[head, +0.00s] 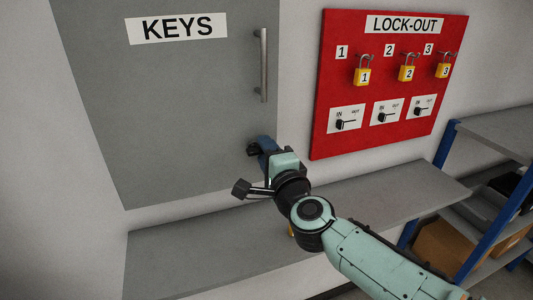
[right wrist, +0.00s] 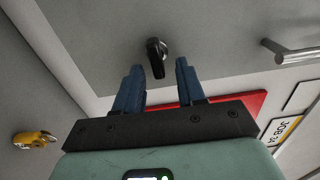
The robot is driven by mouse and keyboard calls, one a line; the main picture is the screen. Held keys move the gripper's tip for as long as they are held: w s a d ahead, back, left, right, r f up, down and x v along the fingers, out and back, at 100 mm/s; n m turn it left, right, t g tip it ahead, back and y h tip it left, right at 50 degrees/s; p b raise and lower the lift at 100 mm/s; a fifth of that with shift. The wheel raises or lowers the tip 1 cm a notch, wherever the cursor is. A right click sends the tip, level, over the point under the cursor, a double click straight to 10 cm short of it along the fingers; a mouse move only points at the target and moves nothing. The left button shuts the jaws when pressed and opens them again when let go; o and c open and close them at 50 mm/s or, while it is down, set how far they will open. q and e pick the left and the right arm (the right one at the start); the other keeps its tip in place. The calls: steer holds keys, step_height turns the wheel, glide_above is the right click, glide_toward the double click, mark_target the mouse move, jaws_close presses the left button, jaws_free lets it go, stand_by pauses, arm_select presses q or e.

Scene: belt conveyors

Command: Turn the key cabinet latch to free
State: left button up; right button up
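The grey key cabinet (head: 180,110), labelled KEYS, fills the left of the head view with its door closed. Its small black latch (right wrist: 156,57) shows in the right wrist view on the grey door, between and just past the fingertips. My right gripper (right wrist: 158,67) is open, with one blue finger on each side of the latch; a gap shows on both sides. In the head view the right gripper (head: 260,145) is at the door's lower right, and the latch there is mostly hidden by it. My left gripper is not in view.
A vertical bar handle (head: 263,65) is above the gripper. The red LOCK-OUT board (head: 325,100) with yellow padlocks (head: 407,73) and small switches is to the right. A grey shelf (head: 190,260) runs below. A yellow padlock (right wrist: 35,140) shows in the right wrist view.

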steer(key=v, duration=1.3)
steer(key=shift+s+b, duration=0.2)
steer(key=shift+b, duration=0.25)
steer(key=shift+d, duration=0.1)
